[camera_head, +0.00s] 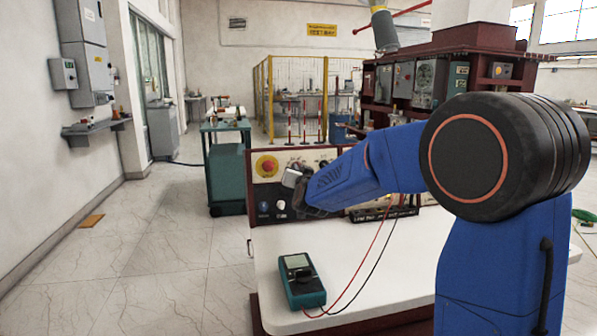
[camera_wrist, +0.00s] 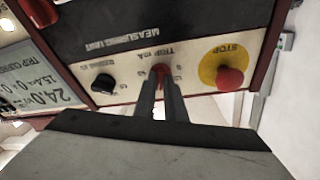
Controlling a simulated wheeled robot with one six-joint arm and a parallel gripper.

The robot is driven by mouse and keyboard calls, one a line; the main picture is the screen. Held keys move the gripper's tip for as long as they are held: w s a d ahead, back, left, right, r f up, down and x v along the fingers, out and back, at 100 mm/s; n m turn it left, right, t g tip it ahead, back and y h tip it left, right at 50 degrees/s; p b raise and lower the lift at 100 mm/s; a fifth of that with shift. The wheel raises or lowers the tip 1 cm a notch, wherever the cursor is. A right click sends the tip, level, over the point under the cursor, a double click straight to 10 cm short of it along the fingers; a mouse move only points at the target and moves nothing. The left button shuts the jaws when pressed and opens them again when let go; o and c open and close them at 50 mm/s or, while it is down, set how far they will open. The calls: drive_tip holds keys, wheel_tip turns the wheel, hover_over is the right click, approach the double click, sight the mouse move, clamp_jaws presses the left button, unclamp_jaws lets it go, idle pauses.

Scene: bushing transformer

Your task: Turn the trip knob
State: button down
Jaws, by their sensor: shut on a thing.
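The trip knob (camera_wrist: 161,70) is a small red knob under the "TRIP mA" label on the light panel strip. My gripper (camera_wrist: 161,82) has both fingers closed around it, so only its top part shows in the wrist view. In the head view my gripper (camera_head: 291,178) is at the front of the control panel, and the arm hides the knob there. The panel appears upside down in the wrist view.
A red stop button (camera_wrist: 230,79) on a yellow disc sits to the right of the knob, and a black knob (camera_wrist: 103,84) to the left. A display (camera_wrist: 40,80) is at far left. A teal multimeter (camera_head: 301,281) with leads lies on the white tabletop (camera_head: 370,275).

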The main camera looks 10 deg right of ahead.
drive_tip(key=c, duration=1.8)
unclamp_jaws()
drive_tip(key=s, duration=0.5)
drive_tip(key=s+a, duration=0.1)
drive_tip(key=s, duration=1.1)
drive_tip(key=shift+s+a, duration=0.2)
